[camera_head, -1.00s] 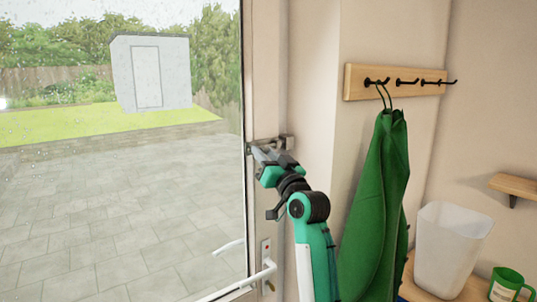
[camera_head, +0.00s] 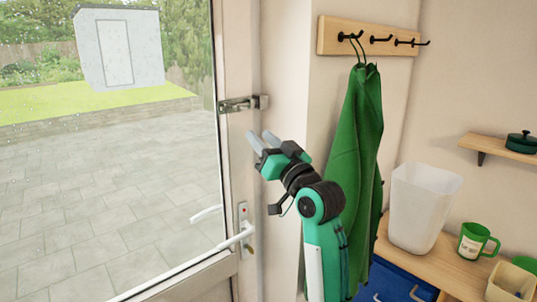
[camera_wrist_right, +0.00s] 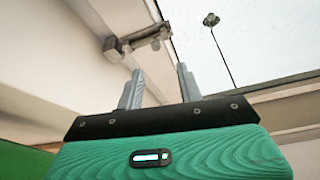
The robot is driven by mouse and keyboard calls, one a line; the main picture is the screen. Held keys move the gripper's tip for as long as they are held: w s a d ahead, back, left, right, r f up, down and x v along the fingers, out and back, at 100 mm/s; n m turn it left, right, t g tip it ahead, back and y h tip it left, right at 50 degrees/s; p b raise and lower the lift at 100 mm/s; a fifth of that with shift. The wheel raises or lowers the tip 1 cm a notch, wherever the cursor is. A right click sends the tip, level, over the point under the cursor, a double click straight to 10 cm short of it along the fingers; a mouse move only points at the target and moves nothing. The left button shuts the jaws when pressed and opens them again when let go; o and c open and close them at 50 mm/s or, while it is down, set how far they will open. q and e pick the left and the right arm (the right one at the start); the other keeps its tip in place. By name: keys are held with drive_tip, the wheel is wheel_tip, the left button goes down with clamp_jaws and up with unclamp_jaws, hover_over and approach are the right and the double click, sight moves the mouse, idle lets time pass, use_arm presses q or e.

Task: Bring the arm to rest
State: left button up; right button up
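My right gripper (camera_head: 263,143) is in front of the door frame, below and to the right of the metal bolt latch (camera_head: 243,103). Its two grey fingers are apart with nothing between them. In the right wrist view the open fingers (camera_wrist_right: 159,85) show, with the latch (camera_wrist_right: 137,40) beyond them and apart from them. My right arm, green and black, comes up from the lower middle of the head view. My left gripper is not in view.
A glass door with a white handle (camera_head: 237,235) is at left. A green cloth (camera_head: 360,150) hangs from a wooden hook rail (camera_head: 335,37) just right of my arm. A white bin (camera_head: 422,205) and green mug (camera_head: 474,240) stand on a wooden top at right.

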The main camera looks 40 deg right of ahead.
drive_tip(key=shift+v, duration=1.1)
